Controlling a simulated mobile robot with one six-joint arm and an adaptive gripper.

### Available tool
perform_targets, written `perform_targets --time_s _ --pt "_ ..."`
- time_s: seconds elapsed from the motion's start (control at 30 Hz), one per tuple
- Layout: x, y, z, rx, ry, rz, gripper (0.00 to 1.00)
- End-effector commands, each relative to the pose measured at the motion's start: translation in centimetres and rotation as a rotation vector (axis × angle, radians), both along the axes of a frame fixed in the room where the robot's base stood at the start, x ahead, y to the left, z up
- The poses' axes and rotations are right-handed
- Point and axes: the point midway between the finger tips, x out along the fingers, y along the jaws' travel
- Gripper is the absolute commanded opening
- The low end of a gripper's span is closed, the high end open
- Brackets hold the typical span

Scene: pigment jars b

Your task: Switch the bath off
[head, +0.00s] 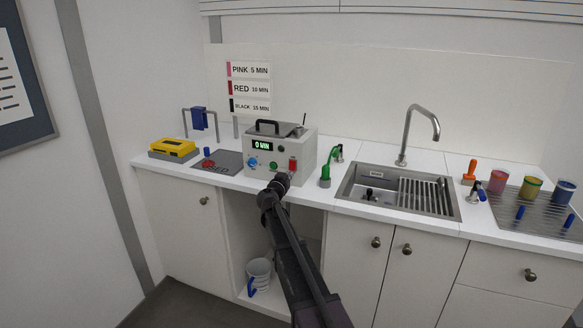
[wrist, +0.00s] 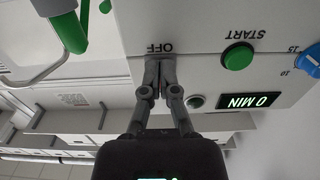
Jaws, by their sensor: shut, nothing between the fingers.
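The bath (head: 300,149) is a light grey box with a handle on top, standing on the counter. Its display (head: 262,146) reads 0 MIN, also in the wrist view (wrist: 249,100). The front has a blue dial (head: 252,162), a green START button (wrist: 237,55) and a red switch (head: 293,164) at the right. My gripper (head: 283,179) is shut and empty in front of the bath's lower right front. In the wrist view my fingertips (wrist: 160,66) lie right at the OFF label (wrist: 160,47) and hide most of the switch there. I cannot tell whether they touch it.
A green-handled tool (head: 325,174) stands right of the bath, beside the sink (head: 372,187). A dark mat (head: 228,158) and a yellow box (head: 172,148) are at the left. Cups stand on a rack (head: 540,215) at the far right. An open bay is under the bath.

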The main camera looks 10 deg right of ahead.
Motion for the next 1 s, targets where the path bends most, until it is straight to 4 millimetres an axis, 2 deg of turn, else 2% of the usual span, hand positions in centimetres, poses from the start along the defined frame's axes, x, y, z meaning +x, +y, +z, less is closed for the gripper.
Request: perform_targets --time_s 0.57,1.0 --pt "0.7 -0.5 0.0 0.0 0.0 0.0 0.0" --pt "-1.5 1.1 0.0 0.0 0.0 0.001 0.0"
